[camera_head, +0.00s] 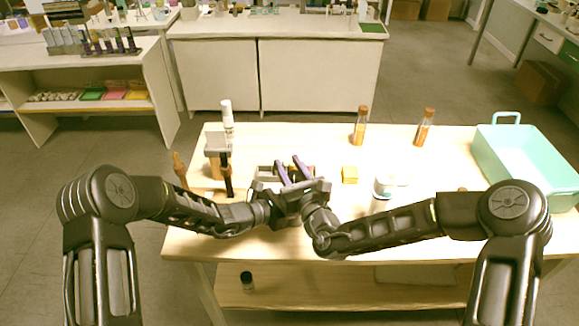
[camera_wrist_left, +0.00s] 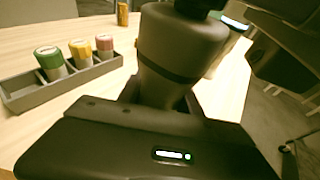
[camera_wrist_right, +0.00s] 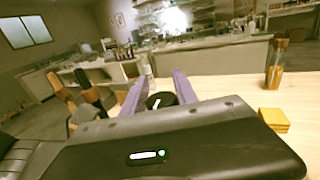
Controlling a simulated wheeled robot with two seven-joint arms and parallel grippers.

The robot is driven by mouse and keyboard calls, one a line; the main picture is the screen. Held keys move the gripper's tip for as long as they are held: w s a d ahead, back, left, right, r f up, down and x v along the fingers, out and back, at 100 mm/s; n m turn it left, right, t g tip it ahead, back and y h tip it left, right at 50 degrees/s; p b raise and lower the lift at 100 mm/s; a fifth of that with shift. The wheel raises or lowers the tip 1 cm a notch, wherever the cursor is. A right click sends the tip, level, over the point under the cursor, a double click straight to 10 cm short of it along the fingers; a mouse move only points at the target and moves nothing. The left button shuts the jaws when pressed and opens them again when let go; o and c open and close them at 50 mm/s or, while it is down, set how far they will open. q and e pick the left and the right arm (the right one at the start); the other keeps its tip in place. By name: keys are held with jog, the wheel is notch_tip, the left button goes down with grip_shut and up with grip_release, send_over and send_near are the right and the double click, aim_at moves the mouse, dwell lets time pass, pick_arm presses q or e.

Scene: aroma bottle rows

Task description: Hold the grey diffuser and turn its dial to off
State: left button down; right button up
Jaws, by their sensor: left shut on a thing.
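The grey diffuser (camera_wrist_left: 182,45) stands between the fingers of my left gripper (camera_wrist_left: 165,100), which is shut on it. Its black dial (camera_wrist_right: 161,101) is on top and carries a white mark. My right gripper (camera_head: 294,163) has purple fingers and sits close over the diffuser. In the right wrist view its fingers are apart on either side of the dial, with a small gap visible on the left. In the head view the diffuser is hidden by the two grippers.
A grey rack (camera_wrist_left: 50,92) with green, yellow and red capped bottles stands beside the diffuser. A yellow block (camera_head: 350,174), a white jar (camera_head: 384,188) and two orange bottles (camera_head: 360,127) (camera_head: 424,128) stand rightward. A teal basket (camera_head: 481,158) is at the right edge.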

jog(key=o, duration=0.4)
jog(key=shift+f, duration=0.1)
jog(key=shift+c, duration=0.2)
jog(key=shift+s+d, duration=0.1)
jog(key=v, duration=1.2)
pick_arm(q)
jog(key=c, duration=0.7)
grip_release()
jog(key=shift+a, duration=0.1)
